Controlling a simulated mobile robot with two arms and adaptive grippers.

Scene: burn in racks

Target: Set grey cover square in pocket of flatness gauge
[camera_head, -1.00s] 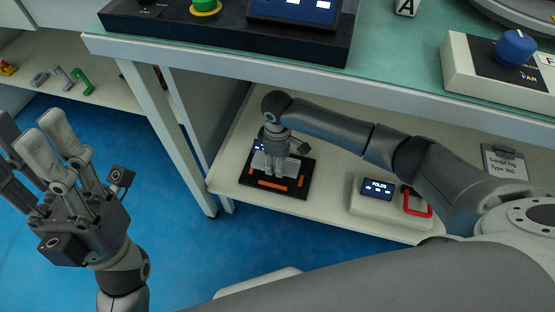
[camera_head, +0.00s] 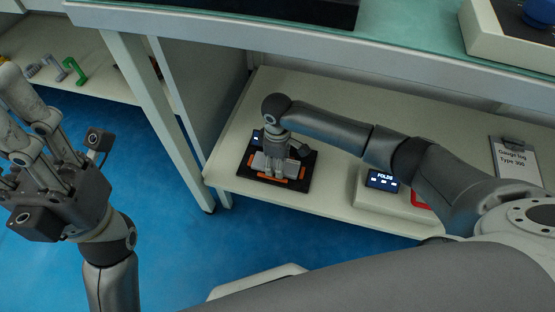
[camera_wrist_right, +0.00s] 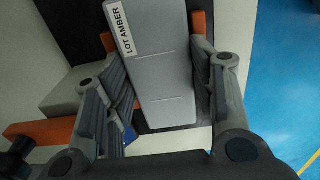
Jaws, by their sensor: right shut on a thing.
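The grey cover (camera_wrist_right: 160,65), a flat plate labelled LOT AMBER, lies between the fingers of my right gripper. In the head view the cover (camera_head: 261,161) shows beside the fingers, over the flatness gauge. The gauge (camera_head: 305,172) is a black base with orange guide pieces, on the low shelf. My right gripper (camera_head: 274,165) points down and is shut on the cover. In the right wrist view orange pieces show around the cover. I cannot tell whether it sits flat in the pocket. My left gripper (camera_head: 15,110) is open and empty at the left, partly cut off.
A pale box with a small display (camera_head: 383,180) and red handle stands right of the gauge. A clipboard (camera_head: 516,163) is farther right. The green bench top (camera_head: 400,32) overhangs the shelf (camera_head: 335,110). A bench leg (camera_head: 160,110) stands left; blue floor lies in front.

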